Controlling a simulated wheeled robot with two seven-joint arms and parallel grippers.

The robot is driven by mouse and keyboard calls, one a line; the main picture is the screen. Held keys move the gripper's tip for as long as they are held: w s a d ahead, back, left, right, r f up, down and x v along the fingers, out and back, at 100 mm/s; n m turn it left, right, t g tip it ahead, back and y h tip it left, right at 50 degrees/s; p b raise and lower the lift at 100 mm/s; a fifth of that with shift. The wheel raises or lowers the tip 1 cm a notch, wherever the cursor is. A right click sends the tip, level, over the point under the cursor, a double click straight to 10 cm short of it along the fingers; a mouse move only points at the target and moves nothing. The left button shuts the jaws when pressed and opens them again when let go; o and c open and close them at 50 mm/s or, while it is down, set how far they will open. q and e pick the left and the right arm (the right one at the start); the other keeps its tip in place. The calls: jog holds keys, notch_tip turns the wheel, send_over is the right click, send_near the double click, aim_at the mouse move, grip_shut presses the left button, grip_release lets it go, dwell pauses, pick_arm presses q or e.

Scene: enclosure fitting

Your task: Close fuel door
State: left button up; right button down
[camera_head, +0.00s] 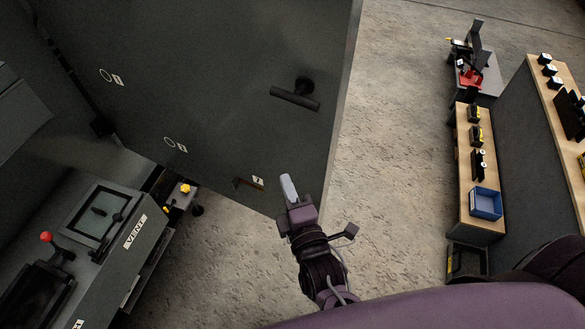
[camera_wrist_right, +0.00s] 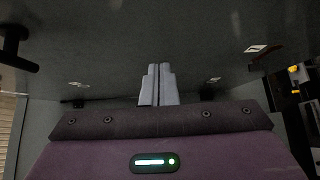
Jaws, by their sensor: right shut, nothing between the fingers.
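A large dark grey door panel (camera_head: 215,75) fills the upper left of the head view; no readable label names it as the fuel door. It stands out over the floor, away from the dark cabinet. A black T-shaped handle (camera_head: 296,94) sticks out from its face and also shows at the left in the right wrist view (camera_wrist_right: 14,46). My right gripper (camera_head: 288,187) is shut and empty, close to the panel's lower edge and below the handle. Its two fingers (camera_wrist_right: 158,84) are together before the panel face (camera_wrist_right: 205,35); contact cannot be told. My left gripper is not in view.
A grey console marked VENT (camera_head: 136,232), with a red-knobbed lever (camera_head: 46,237), stands at the lower left. A small yellow knob (camera_head: 185,188) is beside it. A wooden-topped bench (camera_head: 464,160) with a blue bin (camera_head: 486,203) stands right. Bare concrete floor (camera_head: 390,130) lies between.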

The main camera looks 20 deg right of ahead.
aim_at(287, 150)
jog(key=w+b, duration=0.1)
jog(key=w+d, duration=0.1)
jog(key=w, duration=0.1)
jog(key=w+d+b, duration=0.1)
jog(key=w, duration=0.1)
jog(key=shift+f+b, duration=0.1)
jog(key=shift+b, duration=0.25)
jog(key=shift+w+d, duration=0.3)
jog(key=shift+w, duration=0.05)
